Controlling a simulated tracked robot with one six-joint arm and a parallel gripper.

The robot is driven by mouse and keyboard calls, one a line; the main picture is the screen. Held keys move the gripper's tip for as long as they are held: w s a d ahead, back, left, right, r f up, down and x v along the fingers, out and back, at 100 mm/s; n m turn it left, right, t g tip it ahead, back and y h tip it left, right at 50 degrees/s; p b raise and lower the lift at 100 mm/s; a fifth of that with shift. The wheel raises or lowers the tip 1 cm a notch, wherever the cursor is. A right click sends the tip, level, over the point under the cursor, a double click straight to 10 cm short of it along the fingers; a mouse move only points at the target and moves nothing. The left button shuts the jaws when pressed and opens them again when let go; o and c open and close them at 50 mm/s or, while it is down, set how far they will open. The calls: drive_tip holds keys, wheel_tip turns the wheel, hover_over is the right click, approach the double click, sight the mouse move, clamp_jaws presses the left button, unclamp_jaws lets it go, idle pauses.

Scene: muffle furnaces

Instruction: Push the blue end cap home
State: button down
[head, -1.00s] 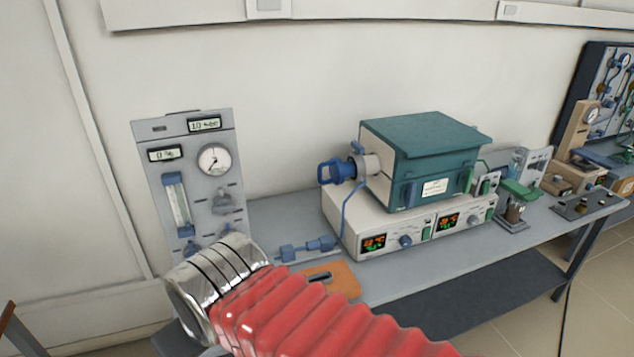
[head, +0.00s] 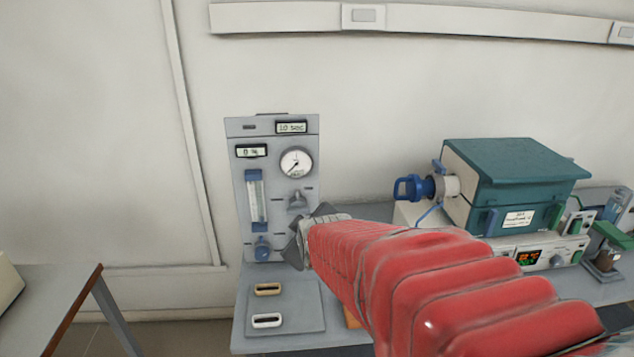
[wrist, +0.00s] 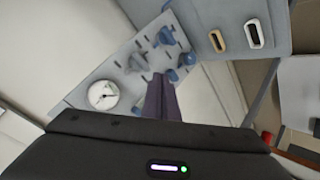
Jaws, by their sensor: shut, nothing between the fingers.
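The blue end cap (head: 414,188) with its loop handle sits at the left end of the pale tube collar of the teal furnace (head: 520,172) in the head view. I cannot tell how far it is seated. My gripper shows in the wrist view (wrist: 160,100), with its dark fingers together and nothing held. In the head view my red-sleeved arm reaches left, and its end is in front of the grey gauge panel, left of the cap and apart from it. The cap is not visible in the wrist view.
The grey gauge panel (head: 272,140) with a dial and blue knobs stands behind my gripper. A plate with a tan handle (head: 268,289) and a white handle (head: 267,320) lies on the bench before it. Another table (head: 75,285) stands at left.

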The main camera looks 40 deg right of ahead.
drive_tip(key=w+d+f+n+t+h, duration=0.1)
drive_tip(key=w+d+n, duration=0.1)
drive_tip(key=d, duration=0.5)
drive_tip(key=w+d+f+n+t+h, duration=0.1)
drive_tip(key=d+f+h, duration=0.1)
drive_tip(key=d, duration=0.5)
drive_tip(key=s+d+f+n+t+h, duration=0.1)
drive_tip(key=s+d+f+n, duration=0.1)
drive_tip(key=d, duration=0.4)
drive_tip(key=s+d+f+n+t+h, duration=0.1)
drive_tip(key=s+d+n+t, duration=0.1)
drive_tip(key=d, duration=0.5)
drive_tip(key=shift+s+d+f+h, duration=0.15)
drive_tip(key=shift+s+f+h, duration=0.15)
drive_tip(key=shift+s+f, duration=0.05)
drive_tip(key=shift+w, duration=0.1)
drive_tip(key=w+d, duration=0.7)
drive_tip(key=d, duration=0.2)
drive_tip(key=shift+d, duration=0.1)
